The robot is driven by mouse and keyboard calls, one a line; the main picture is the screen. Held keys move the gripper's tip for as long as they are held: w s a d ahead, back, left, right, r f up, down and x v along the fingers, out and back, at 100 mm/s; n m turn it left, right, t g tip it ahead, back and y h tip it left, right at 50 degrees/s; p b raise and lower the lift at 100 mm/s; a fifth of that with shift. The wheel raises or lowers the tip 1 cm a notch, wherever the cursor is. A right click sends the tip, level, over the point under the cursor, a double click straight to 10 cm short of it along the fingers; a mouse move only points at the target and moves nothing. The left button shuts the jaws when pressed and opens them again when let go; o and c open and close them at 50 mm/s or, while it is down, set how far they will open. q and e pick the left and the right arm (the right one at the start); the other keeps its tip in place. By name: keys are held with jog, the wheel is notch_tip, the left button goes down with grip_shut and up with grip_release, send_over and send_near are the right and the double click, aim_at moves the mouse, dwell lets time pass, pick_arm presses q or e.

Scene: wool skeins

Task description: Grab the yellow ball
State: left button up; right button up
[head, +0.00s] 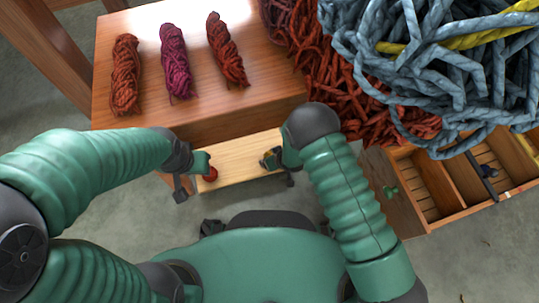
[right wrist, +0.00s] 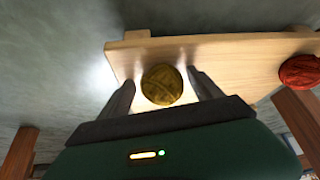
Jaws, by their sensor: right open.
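The yellow ball (right wrist: 161,85) sits on a pale wooden board (right wrist: 225,58). In the right wrist view it lies between the two fingers of my right gripper (right wrist: 163,88). The fingers are open, one on each side of it; I cannot tell if either touches it. In the head view my right gripper (head: 278,165) is over the right part of the board and largely hides the ball. My left gripper (head: 193,178) is at the board's left end, close to a red ball (head: 210,174). Its fingers are too small and covered to read.
A wooden table (head: 200,105) bears three reddish skeins (head: 175,60) above the board. A big heap of grey-blue yarn (head: 430,60) and rust-red yarn lies at the upper right. An open compartmented drawer (head: 450,190) juts out at the right. Bare floor (head: 110,200) shows at left.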

jog(key=shift+a+r, duration=0.1)
jog(key=shift+a, duration=0.2)
jog(key=shift+d, duration=0.2)
jog(key=c, duration=0.6)
jog(key=shift+a, duration=0.1)
jog(key=c, duration=0.8)
